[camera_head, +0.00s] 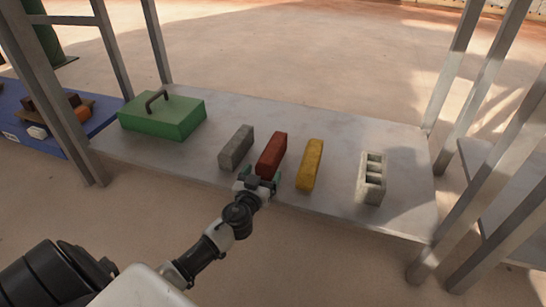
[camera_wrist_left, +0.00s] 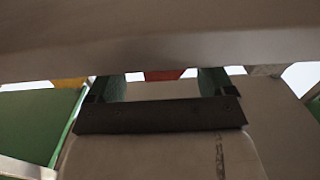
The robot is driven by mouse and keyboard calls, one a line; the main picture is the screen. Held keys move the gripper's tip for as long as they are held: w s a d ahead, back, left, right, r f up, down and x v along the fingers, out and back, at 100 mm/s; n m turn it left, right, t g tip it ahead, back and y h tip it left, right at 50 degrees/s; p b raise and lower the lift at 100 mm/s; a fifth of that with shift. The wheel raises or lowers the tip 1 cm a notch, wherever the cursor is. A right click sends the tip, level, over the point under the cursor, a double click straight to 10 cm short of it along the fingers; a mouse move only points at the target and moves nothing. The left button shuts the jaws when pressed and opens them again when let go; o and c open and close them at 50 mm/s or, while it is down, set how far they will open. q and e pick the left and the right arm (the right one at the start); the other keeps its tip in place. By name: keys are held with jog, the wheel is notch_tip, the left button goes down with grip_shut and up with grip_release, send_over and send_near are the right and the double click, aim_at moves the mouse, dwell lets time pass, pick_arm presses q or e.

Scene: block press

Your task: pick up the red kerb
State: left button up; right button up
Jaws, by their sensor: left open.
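The red kerb (camera_head: 272,154) lies on the grey metal shelf between a grey kerb (camera_head: 236,147) and a yellow kerb (camera_head: 310,164). My left gripper (camera_head: 261,180) is open at the near end of the red kerb, its two green fingers spread. In the left wrist view the red kerb (camera_wrist_left: 163,75) shows as a small patch beyond and between the open fingers (camera_wrist_left: 161,86). Most of it is hidden there by a pale surface across the top. I cannot tell whether the fingers touch it. My right gripper is not in view.
A green press box with a dark handle (camera_head: 163,116) stands at the shelf's left. A pale hollow block (camera_head: 371,178) stands to the right. Metal posts (camera_head: 114,48) frame the shelf (camera_head: 335,208). A blue surface (camera_head: 52,145) with several small pieces lies far left.

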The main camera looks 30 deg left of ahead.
aim_at(267, 162)
pick_arm(q)
jog(key=b+x, duration=0.2)
jog(key=x, duration=0.2)
jog(key=shift+w+a+f, duration=0.2)
jog(key=shift+a, duration=0.05)
jog(key=shift+w+a, duration=0.1)
jog(key=shift+w, duration=0.25)
grip_shut()
jog(key=shift+r, duration=0.25)
